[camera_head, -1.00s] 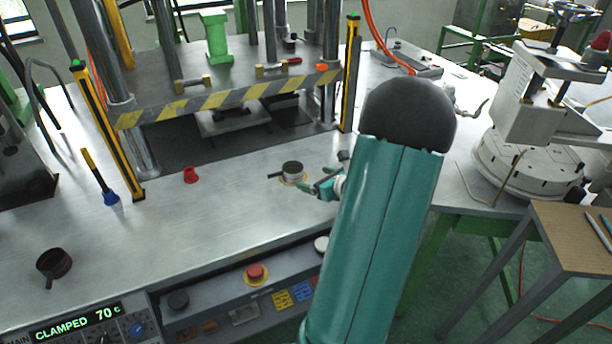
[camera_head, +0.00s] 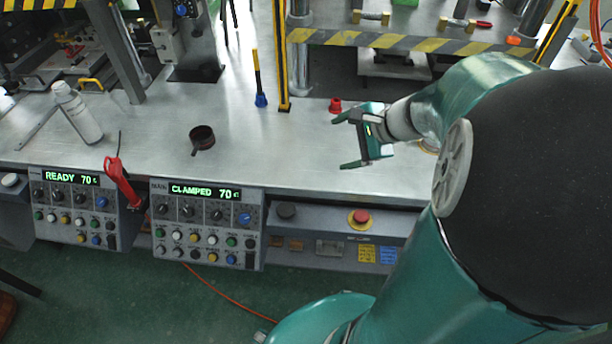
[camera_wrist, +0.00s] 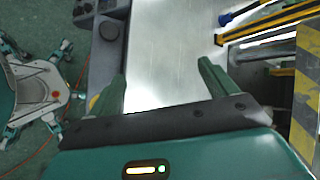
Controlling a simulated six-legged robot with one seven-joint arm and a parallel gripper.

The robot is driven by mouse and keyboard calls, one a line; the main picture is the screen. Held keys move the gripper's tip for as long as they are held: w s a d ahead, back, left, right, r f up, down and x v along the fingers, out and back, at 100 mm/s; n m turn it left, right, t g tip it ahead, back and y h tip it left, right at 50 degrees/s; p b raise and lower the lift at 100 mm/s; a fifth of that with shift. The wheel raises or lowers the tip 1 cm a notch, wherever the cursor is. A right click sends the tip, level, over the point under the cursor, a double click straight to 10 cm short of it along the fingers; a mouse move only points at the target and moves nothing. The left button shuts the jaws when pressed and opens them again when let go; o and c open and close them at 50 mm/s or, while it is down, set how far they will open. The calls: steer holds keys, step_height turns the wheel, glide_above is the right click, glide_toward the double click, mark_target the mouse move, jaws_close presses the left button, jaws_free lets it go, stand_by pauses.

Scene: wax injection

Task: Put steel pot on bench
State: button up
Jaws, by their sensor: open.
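A small dark round pot (camera_head: 202,138) with a short handle stands on the metal bench (camera_head: 290,160), left of my gripper (camera_head: 342,140). My gripper is open and empty above the bench, its fingers pointing left. The wrist view shows bare bench between its two fingers (camera_wrist: 160,78). The small steel-sided pot with a dark handle, seen one second ago on a tan ring, is not visible now. My arm covers most of that spot.
A white bottle (camera_head: 78,112) and a red-handled tool (camera_head: 122,182) are at left. The striped press (camera_head: 400,42) is behind. Control panels (camera_head: 207,222) line the front edge.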

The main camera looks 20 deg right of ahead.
steer(key=s+a+r+n+h, duration=0.1)
steer(key=s+a+r+n, duration=0.1)
steer(key=a+n, duration=0.3)
steer(key=s+a+r+n+g+h, duration=0.1)
steer(key=s+a+r+n+h, duration=0.1)
steer(key=s+a+n, duration=0.3)
steer(key=s+a+r+n+h, duration=0.1)
steer(key=s+a+r+n, duration=0.2)
steer(key=n, duration=0.5)
steer(key=shift+s+a+r+n+g+h, duration=0.35)
steer(key=shift+s+a, duration=0.35)
steer(key=shift+a, duration=0.3)
steer(key=shift+c, duration=0.5)
